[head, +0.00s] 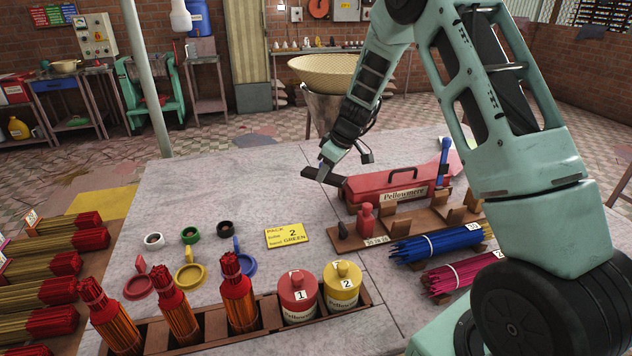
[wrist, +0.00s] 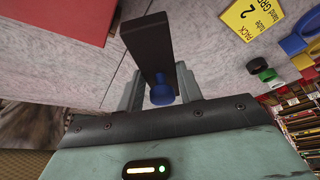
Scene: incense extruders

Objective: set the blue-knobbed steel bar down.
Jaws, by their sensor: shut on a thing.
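The steel bar (wrist: 152,45) is dark and flat, with a blue knob (wrist: 162,90) at its near end in the wrist view. My gripper (wrist: 158,85) is shut on the bar close to the knob. In the head view the bar (head: 312,174) shows as a short dark piece across the tip of my gripper (head: 327,170), beside the left end of the red toolbox (head: 380,190). It appears to be above the grey stone table (head: 220,190); the exact gap cannot be told. The knob is hidden in the head view.
A wooden rack (head: 405,218) with a red bottle (head: 366,218) stands before the toolbox. Blue (head: 430,245) and pink (head: 465,275) stick bundles lie to the right. A yellow card (head: 287,237) lies mid-table. The table's back left is clear.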

